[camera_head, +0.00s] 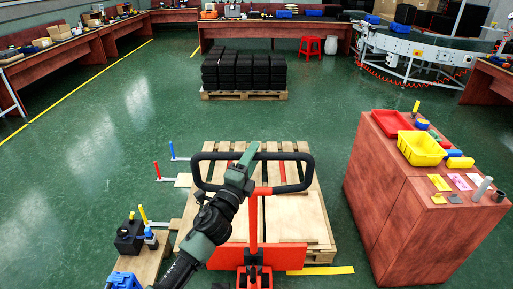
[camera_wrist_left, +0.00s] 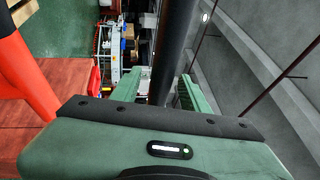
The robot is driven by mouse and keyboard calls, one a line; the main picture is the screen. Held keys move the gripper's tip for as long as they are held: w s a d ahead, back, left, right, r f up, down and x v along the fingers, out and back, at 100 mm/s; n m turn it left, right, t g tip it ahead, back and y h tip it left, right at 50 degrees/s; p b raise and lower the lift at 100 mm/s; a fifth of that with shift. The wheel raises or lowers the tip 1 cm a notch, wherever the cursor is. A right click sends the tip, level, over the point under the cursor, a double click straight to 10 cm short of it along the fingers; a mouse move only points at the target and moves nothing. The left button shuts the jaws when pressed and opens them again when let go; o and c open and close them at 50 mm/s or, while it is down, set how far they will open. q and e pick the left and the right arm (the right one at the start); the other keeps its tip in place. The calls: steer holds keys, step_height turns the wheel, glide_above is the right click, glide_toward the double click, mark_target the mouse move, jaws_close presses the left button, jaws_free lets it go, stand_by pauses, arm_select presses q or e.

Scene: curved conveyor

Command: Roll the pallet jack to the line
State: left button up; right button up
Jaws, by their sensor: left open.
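The red pallet jack (camera_head: 254,230) stands in front of me with its black loop handle (camera_head: 301,187) upright. Its body meets the near side of a wooden pallet (camera_head: 318,226) carrying flat boards. My left gripper (camera_head: 249,154) is at the handle's top bar, its green fingers reaching toward it. In the left wrist view the two fingers (camera_wrist_left: 158,92) are apart, and the black handle bar (camera_wrist_left: 174,45) shows between them. I cannot tell whether they touch it. The red jack shaft (camera_wrist_left: 22,70) is at the left there. My right gripper is not in view.
A red cabinet (camera_head: 365,188) with bins and small parts stands at the right. A pallet of black crates (camera_head: 243,72) sits ahead. A curved conveyor (camera_head: 425,50) is at the back right. Open green floor with a yellow line (camera_head: 80,86) lies to the left.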

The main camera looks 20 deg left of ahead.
arm_select(q)
steer(key=x, duration=0.3)
steer(key=shift+w, duration=0.1)
jaws_close()
stand_by(1.4)
